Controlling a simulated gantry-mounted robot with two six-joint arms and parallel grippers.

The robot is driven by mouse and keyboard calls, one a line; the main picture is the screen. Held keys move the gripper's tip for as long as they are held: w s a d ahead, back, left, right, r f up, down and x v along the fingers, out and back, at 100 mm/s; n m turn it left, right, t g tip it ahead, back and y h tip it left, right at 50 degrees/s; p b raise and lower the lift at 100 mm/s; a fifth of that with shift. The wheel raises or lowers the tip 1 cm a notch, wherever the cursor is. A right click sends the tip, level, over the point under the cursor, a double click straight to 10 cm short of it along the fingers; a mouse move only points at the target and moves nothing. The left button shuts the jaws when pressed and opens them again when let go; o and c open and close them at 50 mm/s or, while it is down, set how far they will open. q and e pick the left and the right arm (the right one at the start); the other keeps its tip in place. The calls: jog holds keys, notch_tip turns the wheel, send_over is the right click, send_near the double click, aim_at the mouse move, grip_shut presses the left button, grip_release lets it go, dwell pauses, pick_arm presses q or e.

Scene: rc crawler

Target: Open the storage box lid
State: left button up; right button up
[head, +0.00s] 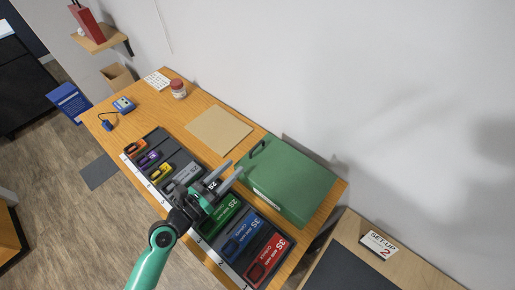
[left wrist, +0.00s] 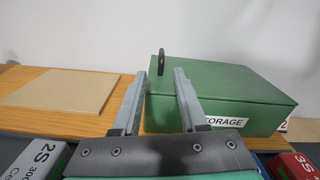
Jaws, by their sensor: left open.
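The green storage box (head: 295,178) stands at the back right of the wooden table with its lid shut. It also shows in the left wrist view (left wrist: 225,82), with a white label (left wrist: 228,121) reading "...RAGE" on its front. A black handle (head: 258,148) stands up at the lid's left end and shows in the left wrist view (left wrist: 161,62). My left gripper (head: 232,170) is open and empty, in front of the box's left end. In the left wrist view its fingers (left wrist: 152,88) point toward the box's left end, below the handle. My right gripper is not in view.
A dark tray (head: 155,135) with several coloured battery packs, such as a blue one (head: 243,235) and a red one (head: 266,259), runs along the table's front. A tan board (head: 218,129) lies left of the box. A wall stands behind the table.

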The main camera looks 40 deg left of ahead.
aim_at(255, 147)
pick_arm(q)
jog(key=w, duration=1)
jog(key=shift+w+a+r+p, duration=0.1)
jog(key=shift+a+p, duration=0.2)
jog(key=shift+p, duration=0.05)
jog(key=shift+c, duration=0.3)
grip_shut()
dwell(0.4)
